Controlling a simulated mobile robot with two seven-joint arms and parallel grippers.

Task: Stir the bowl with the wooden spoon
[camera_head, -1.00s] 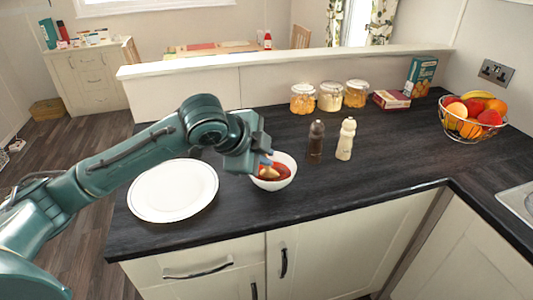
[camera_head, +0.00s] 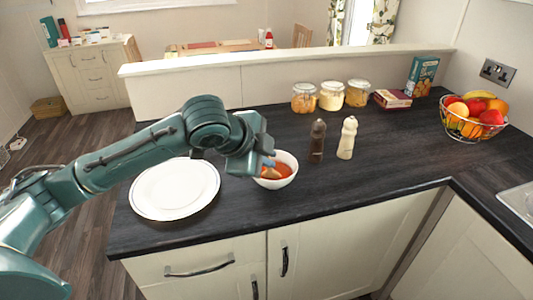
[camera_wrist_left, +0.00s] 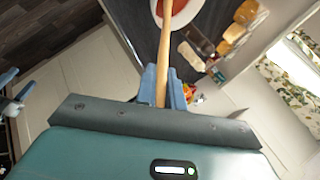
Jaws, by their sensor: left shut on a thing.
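A white bowl (camera_head: 281,183) with red-orange contents stands on the dark counter, right of a white plate (camera_head: 150,192). My left gripper (camera_head: 267,163) is above the bowl's left side, its blue fingers shut on the wooden spoon (camera_wrist_left: 166,55). In the left wrist view the spoon's pale handle runs from between the fingers (camera_wrist_left: 161,88) to the bowl (camera_wrist_left: 190,14). Its lower end is in the bowl, and its tip is hard to make out. At the left edge of the wrist view, blue parts that look like my right gripper (camera_wrist_left: 13,92) show only partly.
A dark brown mill (camera_head: 317,142) and a cream mill (camera_head: 347,139) stand close right of the bowl. Several glass jars (camera_head: 331,96), boxes (camera_head: 392,99) and a fruit basket (camera_head: 470,131) are farther back and right. The counter's front right is clear.

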